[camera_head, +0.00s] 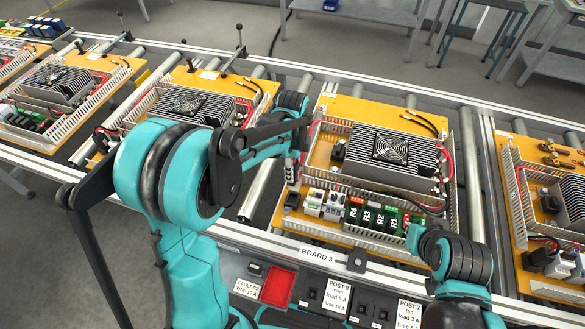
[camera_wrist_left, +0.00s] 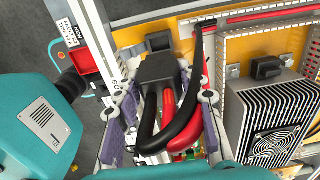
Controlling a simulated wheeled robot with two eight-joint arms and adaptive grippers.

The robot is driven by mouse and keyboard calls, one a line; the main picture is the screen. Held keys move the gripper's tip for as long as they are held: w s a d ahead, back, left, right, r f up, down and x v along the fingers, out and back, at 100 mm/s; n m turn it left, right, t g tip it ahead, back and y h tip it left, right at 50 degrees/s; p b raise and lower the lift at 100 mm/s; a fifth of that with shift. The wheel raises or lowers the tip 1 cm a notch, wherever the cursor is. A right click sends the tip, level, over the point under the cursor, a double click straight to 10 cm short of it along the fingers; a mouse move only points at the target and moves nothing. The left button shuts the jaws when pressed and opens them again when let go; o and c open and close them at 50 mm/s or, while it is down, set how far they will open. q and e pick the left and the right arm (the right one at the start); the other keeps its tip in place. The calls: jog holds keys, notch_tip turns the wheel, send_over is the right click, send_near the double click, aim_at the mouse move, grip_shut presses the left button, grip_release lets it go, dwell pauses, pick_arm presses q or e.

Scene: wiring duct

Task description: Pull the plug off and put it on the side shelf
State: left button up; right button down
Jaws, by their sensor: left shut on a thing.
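My left gripper (camera_head: 290,176) is over the left edge of the BOARD 3 panel (camera_head: 322,150), its fingers pointing down. In the left wrist view it is shut on the black plug (camera_wrist_left: 158,70), with purple pads either side. A thick red cable (camera_wrist_left: 168,100) and a black cable (camera_wrist_left: 148,118) run from the plug. A black square socket (camera_wrist_left: 159,42) is just beyond the plug; it also shows in the head view (camera_head: 291,200). I cannot tell whether plug and socket still touch. My right gripper is out of view. I cannot pick out the side shelf for certain.
A finned heatsink with fan (camera_head: 392,152) and a row of green relays (camera_head: 372,217) sit right of the gripper. A red tray (camera_head: 278,284) and dark fuse bins (camera_head: 345,300) lie along the front. My right arm (camera_head: 450,258) stands at the panel's front right.

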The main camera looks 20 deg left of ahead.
pick_arm(q)
jog(key=shift+r+p, duration=0.7)
jog(key=shift+r, duration=0.45)
